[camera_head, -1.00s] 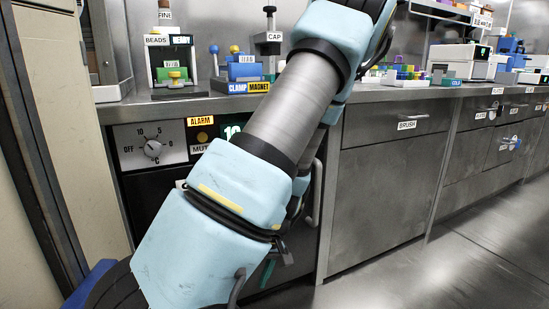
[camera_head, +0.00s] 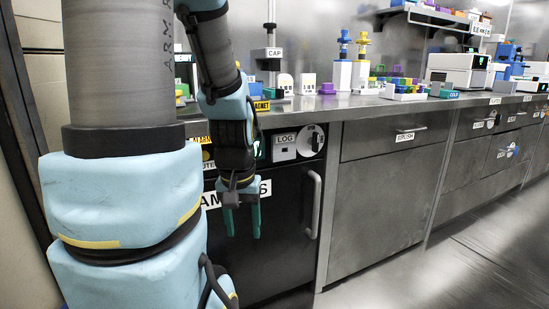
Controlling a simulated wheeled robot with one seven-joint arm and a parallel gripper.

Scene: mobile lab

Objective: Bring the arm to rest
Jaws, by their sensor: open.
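My gripper (camera_head: 243,222) shows in the head view at the end of my blue and grey arm. It points down, with its two green fingers apart and nothing between them.
The steel counter (camera_head: 350,108) runs along the wall. A cabinet handle (camera_head: 314,205) sticks out right of my gripper. The floor at right is clear.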

